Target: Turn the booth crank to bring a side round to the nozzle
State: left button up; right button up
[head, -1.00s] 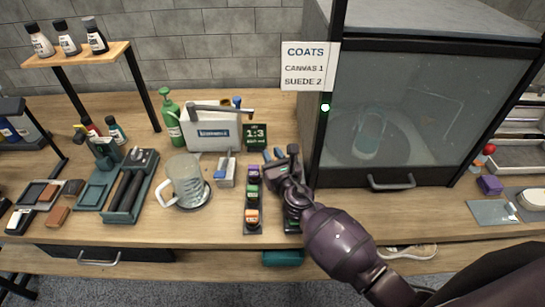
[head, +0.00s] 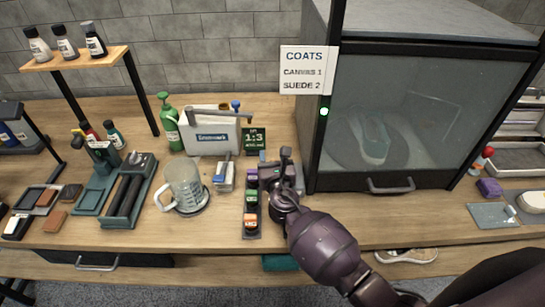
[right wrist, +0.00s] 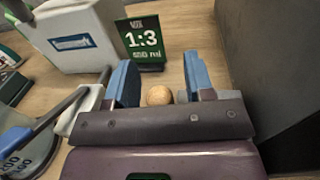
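The booth (head: 420,25) stands at the right with a glass front. Behind the glass, a pale shoe (head: 374,145) rests on a round turntable (head: 345,145), seen dimly. My right gripper (head: 277,172) is just left of the booth's near left corner, over the table. The right wrist view shows its two blue fingers (right wrist: 158,68) apart. A round wooden knob (right wrist: 158,95) shows between them, with a visible gap on each side. The rest of the crank is hidden. My left gripper is not in view.
A white container (head: 210,140), a 1:3 sign (head: 253,140), a measuring jug (head: 182,185) and a rack of small pots (head: 251,205) stand left of my right gripper. A green bottle (head: 170,125) stands behind. The booth wall is close on the right.

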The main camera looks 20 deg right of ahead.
jog(key=s+a, duration=0.1)
jog(key=s, duration=0.9)
jog(key=shift+s+a, duration=0.25)
jog(key=shift+s, duration=0.15)
jog(key=shift+s, duration=0.1)
